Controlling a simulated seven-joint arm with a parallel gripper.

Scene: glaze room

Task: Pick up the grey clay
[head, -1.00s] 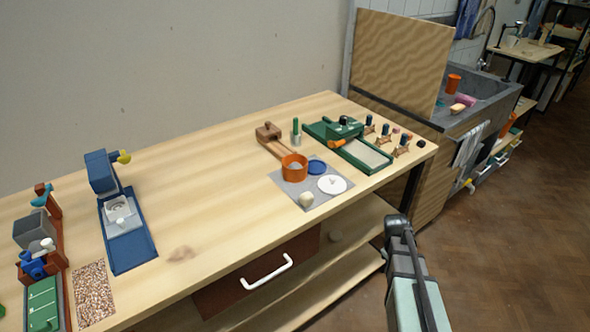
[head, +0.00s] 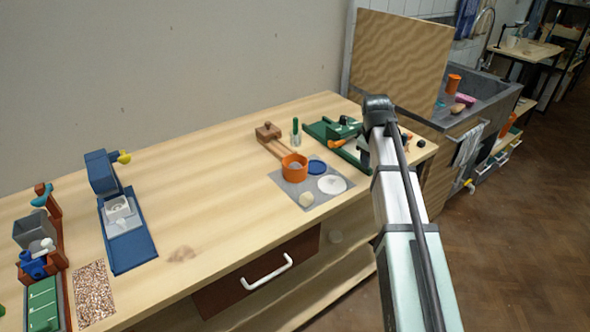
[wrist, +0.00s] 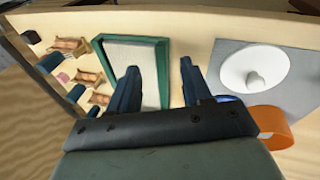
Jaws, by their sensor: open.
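No piece is clearly the grey clay. A pale greyish patch (head: 295,165) shows inside the orange round pot (head: 294,175) in the head view; I cannot tell if it is the clay. A cream lump (head: 306,199) sits near the front of the grey mat (head: 285,188). My gripper (wrist: 160,66) is open and empty in the wrist view, its two dark blue fingers apart over the table near the green-framed tray (wrist: 163,60). The pot (wrist: 272,126) is to the right of the fingers there. In the head view my arm hides the gripper.
A white knobbed disc (wrist: 255,72) and a blue disc (head: 317,167) lie on the mat by the pot. Small brown stands (wrist: 70,46) are left of the tray in the wrist view. A blue machine (head: 127,225) stands left; the table between is clear.

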